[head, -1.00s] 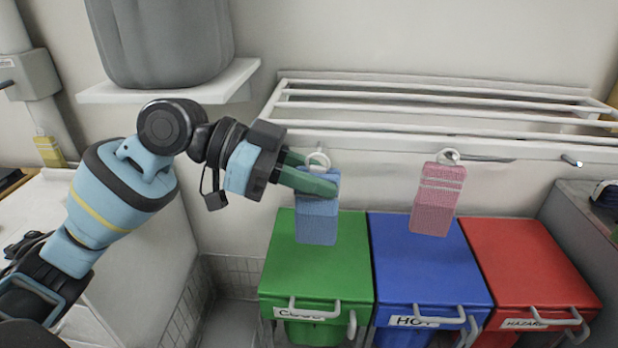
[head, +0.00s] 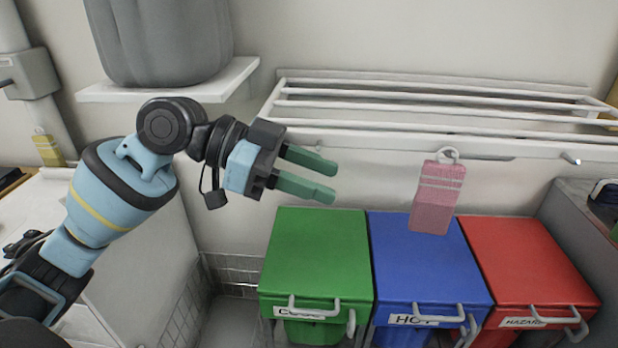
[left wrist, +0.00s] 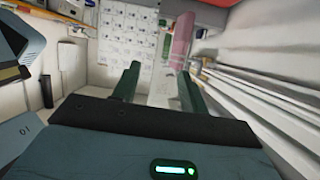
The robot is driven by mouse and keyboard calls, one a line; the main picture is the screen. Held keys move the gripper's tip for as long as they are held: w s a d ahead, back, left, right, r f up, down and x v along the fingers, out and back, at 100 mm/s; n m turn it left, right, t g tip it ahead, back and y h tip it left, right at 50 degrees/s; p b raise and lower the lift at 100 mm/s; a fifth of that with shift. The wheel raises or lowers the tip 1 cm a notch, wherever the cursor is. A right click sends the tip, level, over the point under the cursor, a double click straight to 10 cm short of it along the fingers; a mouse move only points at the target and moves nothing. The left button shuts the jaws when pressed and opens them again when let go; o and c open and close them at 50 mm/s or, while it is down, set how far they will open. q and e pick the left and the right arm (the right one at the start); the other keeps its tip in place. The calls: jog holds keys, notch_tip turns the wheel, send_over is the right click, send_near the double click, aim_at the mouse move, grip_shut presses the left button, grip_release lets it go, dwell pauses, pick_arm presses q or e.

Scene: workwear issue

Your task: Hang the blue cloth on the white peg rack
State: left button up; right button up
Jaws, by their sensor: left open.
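The blue cloth is not visible in either view now. My left gripper (head: 334,182) is open and empty, its two green fingers apart in front of the wall, just below the left part of the white peg rack (head: 400,141). The open fingers also show in the left wrist view (left wrist: 158,72), with nothing between them. A pink cloth (head: 437,197) hangs by its ring from the rack, to the right of my left gripper. It also shows in the left wrist view (left wrist: 182,38). A bare peg (head: 572,160) sticks out at the rack's right end. My right gripper is not in view.
Green (head: 318,250), blue (head: 425,260) and red (head: 525,260) lidded bins stand below the rack. A grey container (head: 160,40) stands on a white shelf (head: 215,85) above my arm. A yellow cloth (head: 48,150) hangs far left.

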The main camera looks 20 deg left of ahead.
pick_arm(q)
jog(key=shift+w+a+t, duration=0.5)
jog(key=shift+w+a, duration=0.2)
jog(key=shift+w, duration=0.3)
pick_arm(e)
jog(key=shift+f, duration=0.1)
pick_arm(q)
jog(key=s+a+r+g+b, duration=0.1)
jog(key=s+a+r, duration=0.1)
jog(key=a, duration=0.4)
jog(key=shift+s+r, duration=0.35)
jog(key=shift+s, duration=0.5)
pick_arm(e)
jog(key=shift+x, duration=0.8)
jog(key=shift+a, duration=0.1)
